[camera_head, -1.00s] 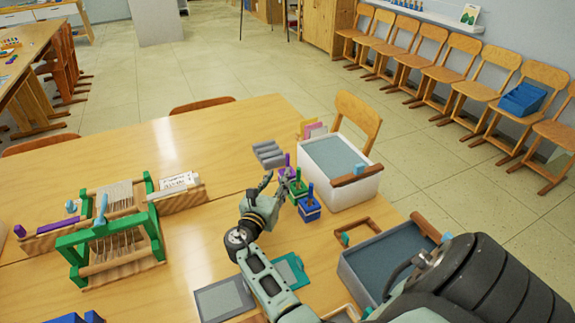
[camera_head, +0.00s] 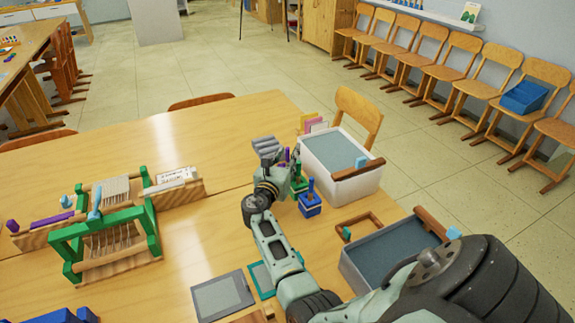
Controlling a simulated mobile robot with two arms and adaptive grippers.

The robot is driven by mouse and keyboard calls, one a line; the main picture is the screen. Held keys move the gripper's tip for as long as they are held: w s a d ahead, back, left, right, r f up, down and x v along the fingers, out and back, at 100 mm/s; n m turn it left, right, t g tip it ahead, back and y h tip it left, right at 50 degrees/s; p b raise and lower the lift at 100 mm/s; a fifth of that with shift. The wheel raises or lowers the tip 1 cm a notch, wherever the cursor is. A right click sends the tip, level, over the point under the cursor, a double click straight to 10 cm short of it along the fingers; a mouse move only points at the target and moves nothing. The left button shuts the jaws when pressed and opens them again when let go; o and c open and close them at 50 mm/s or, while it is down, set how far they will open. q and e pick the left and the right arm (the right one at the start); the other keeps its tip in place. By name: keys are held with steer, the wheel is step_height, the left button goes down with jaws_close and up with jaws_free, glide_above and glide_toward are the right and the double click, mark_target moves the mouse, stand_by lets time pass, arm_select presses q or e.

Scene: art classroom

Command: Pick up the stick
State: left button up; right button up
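Which thing is the stick is not clear. A brown rod (camera_head: 361,170) lies across the near right rim of the white bin (camera_head: 352,191), and a similar brown rod (camera_head: 431,222) lies at the grey tray's far edge. A purple stick-like piece (camera_head: 53,219) lies in the wooden holder at left. My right gripper (camera_head: 284,166) is over the table, left of the white bin, near a purple peg (camera_head: 288,154), a green peg block (camera_head: 299,184) and a blue peg block (camera_head: 310,205). Its fingertips blend with these, so its opening and any hold are unclear. My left gripper is out of view.
A green-framed loom (camera_head: 147,212) stands on the left. A grey ribbed piece (camera_head: 266,147) is just beyond my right gripper. The grey tray (camera_head: 360,280) and a dark flat panel (camera_head: 222,296) lie nearer. The table's far left part is clear.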

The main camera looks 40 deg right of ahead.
jaws_close()
